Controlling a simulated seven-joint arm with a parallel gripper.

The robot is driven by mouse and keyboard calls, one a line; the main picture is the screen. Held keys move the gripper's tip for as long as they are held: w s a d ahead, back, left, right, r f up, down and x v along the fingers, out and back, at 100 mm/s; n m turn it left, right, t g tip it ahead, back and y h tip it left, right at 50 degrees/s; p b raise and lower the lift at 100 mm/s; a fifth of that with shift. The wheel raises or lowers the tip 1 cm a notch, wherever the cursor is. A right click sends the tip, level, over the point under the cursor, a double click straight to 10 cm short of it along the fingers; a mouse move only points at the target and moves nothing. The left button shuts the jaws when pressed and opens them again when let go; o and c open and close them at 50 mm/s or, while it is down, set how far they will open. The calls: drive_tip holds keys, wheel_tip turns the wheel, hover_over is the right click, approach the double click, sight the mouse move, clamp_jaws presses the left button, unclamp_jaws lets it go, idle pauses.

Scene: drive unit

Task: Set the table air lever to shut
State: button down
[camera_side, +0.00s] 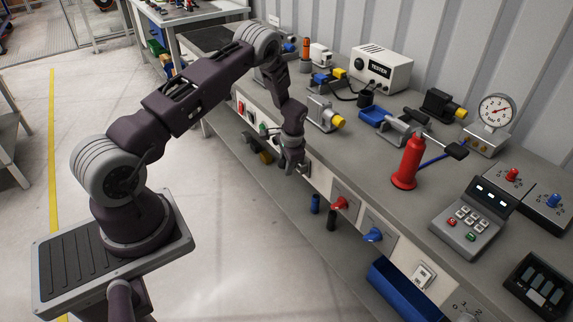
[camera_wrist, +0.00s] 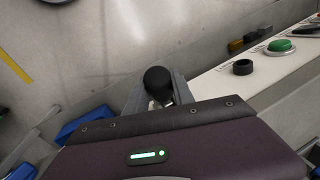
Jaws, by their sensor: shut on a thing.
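My gripper (camera_side: 292,168) is at the front panel of the bench, reaching down past the bench edge in the side view. In the wrist view a black ball knob (camera_wrist: 158,79) with a short pale metal stem sits between the grey fingers of my gripper (camera_wrist: 160,93). The gripper is shut on this lever. I take it to be the table air lever, but its label cannot be read. In the side view the arm hides the knob, and only part of a pale plate beside the gripper shows. The lever's exact angle cannot be told.
A red handle (camera_side: 340,203) and a blue handle (camera_side: 373,235) are on the same front panel, to the right. A red pump (camera_side: 407,163) stands on the bench. Open floor lies left.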

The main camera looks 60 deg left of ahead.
idle(1.0)
drive_tip(key=f+t, duration=0.1)
drive_tip(key=s+f+t, duration=0.1)
drive_tip(key=t, duration=0.1)
drive_tip(key=shift+s+n, duration=0.15)
drive_tip(key=shift+n, duration=0.15)
wheel_tip(320, 180, down, 6)
drive_tip(key=w+n+t, duration=0.1)
drive_tip(key=t, duration=0.9)
drive_tip(key=shift+f+n+t+y, duration=0.15)
drive_tip(key=shift+n+t+y, duration=0.15)
drive_tip(key=shift+y, duration=0.1)
drive_tip(key=shift+w, duration=0.1)
drive_tip(key=c, duration=1.1)
unclamp_jaws()
